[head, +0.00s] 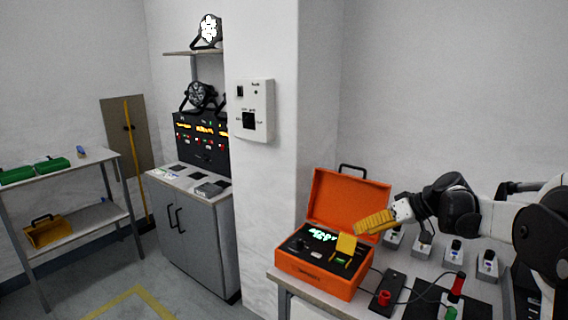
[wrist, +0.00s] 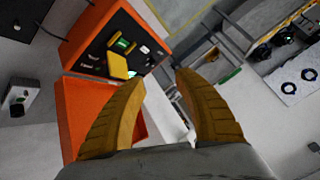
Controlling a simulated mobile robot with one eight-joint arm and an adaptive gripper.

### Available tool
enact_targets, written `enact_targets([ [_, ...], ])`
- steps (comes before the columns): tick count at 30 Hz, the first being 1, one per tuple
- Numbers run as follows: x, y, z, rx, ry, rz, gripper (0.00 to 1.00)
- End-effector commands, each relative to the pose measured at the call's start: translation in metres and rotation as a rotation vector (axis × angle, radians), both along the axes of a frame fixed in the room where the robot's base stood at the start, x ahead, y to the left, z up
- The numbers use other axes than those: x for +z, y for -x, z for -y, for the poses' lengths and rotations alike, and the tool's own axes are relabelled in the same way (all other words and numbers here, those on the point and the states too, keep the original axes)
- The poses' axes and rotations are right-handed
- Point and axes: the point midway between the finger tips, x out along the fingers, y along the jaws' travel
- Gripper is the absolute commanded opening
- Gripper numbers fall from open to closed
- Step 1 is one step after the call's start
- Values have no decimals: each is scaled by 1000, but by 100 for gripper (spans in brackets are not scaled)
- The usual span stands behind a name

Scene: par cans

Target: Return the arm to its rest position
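My gripper (head: 362,226) has ribbed yellow fingers and hangs in front of the open lid of the orange case, above its right side, in the head view. In the wrist view the two fingers of my gripper (wrist: 160,82) stand apart with nothing between them. My dark and white arm (head: 455,208) reaches in from the right, bent, over the table. The orange case (head: 318,279) also shows in the wrist view (wrist: 75,115), beyond the left finger. A yellow flap (head: 346,244) stands up on its dark panel.
The case stands on a table (head: 288,284) with several small grey units, a black box (head: 388,292), cables and a red-topped part (head: 457,283). A wall box (head: 254,109), a grey cabinet (head: 190,232) and a shelf (head: 88,216) are farther left. Open air lies above the table.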

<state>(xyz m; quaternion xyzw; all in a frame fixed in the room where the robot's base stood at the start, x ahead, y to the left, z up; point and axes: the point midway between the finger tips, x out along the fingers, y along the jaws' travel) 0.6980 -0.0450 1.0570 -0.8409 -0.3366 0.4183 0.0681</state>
Motion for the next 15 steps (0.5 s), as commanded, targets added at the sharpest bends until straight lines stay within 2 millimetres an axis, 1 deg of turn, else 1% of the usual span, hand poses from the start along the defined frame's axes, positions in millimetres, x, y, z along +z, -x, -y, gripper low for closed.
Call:
enact_targets([
  [1, 10, 21, -14, -26, 31, -28, 38],
  [5, 26, 74, -36, -114, 115, -90, 38],
  [6, 29, 91, -41, -142, 141, -104, 38],
  [8, 32, 118, -48, -183, 179, -120, 38],
  [9, 33, 136, -51, -212, 204, -127, 38],
  [11, 33, 163, -55, -254, 239, -133, 38],
  [12, 31, 181, -58, -281, 262, -136, 38],
  [14, 28, 208, -59, -322, 296, -134, 38],
  [15, 25, 225, -60, -350, 315, -129, 38],
])
